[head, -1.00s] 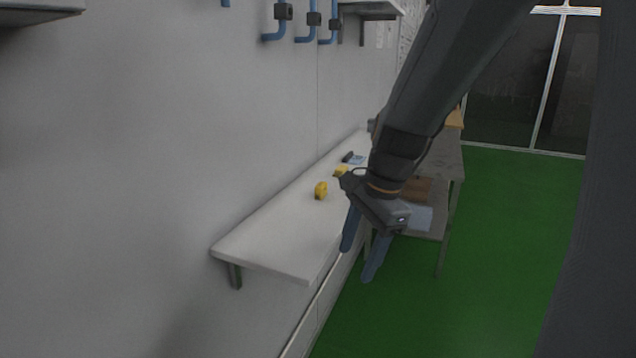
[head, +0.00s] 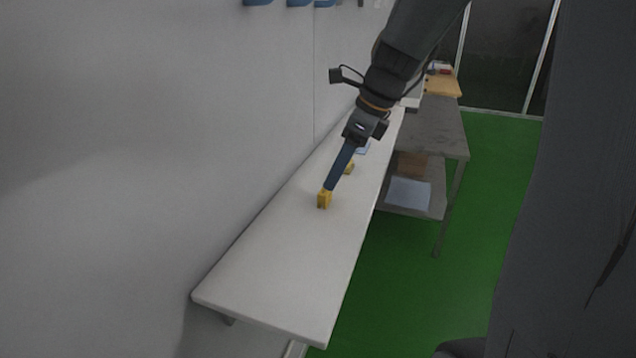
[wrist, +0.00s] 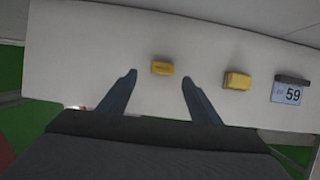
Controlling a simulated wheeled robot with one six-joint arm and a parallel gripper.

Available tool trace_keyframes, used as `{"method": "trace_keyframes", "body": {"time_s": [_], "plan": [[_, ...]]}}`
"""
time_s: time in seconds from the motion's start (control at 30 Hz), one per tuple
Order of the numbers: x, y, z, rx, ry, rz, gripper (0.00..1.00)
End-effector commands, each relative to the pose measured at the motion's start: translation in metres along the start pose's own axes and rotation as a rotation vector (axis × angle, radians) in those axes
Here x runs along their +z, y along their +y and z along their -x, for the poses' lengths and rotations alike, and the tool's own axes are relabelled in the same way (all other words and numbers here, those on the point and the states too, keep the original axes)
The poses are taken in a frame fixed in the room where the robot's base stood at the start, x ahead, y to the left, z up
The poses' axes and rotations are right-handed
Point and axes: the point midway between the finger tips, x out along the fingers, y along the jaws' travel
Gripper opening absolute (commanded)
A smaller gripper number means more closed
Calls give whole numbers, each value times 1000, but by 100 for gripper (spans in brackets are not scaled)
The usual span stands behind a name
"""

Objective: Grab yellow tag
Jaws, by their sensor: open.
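A small yellow block-like tag (wrist: 162,68) lies on the white shelf (head: 270,260). In the wrist view it sits just beyond and between my open fingertips, closer to the left one. In the head view the nearer yellow piece (head: 324,200) shows right at the end of my fingers. A second yellow piece (wrist: 237,80) lies to the right of my right finger in the wrist view, and partly shows behind my fingers in the head view (head: 349,168). My gripper (wrist: 158,75) is open and empty, with its fingers pointing down at the shelf.
A card reading 59 (wrist: 288,91) with a dark clip lies at the right in the wrist view. A wall runs along the shelf's left side. A grey table (head: 428,125) stands behind on the green floor (head: 505,180). The shelf's near part is clear.

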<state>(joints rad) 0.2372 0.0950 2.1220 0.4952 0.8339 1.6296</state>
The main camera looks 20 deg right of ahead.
Motion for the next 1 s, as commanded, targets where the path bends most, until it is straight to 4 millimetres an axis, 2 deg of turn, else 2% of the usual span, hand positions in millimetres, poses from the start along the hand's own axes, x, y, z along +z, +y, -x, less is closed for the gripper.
{"method": "trace_keyframes", "body": {"time_s": [0.37,0.7,0.97,1.0], "plan": [[1,-1,-32,2,-2,-15,58],[4,-2,-74,1,-1,-12,58],[4,-2,-76,-1,-3,-12,58],[4,-2,-76,-1,-3,-12,54]]}}
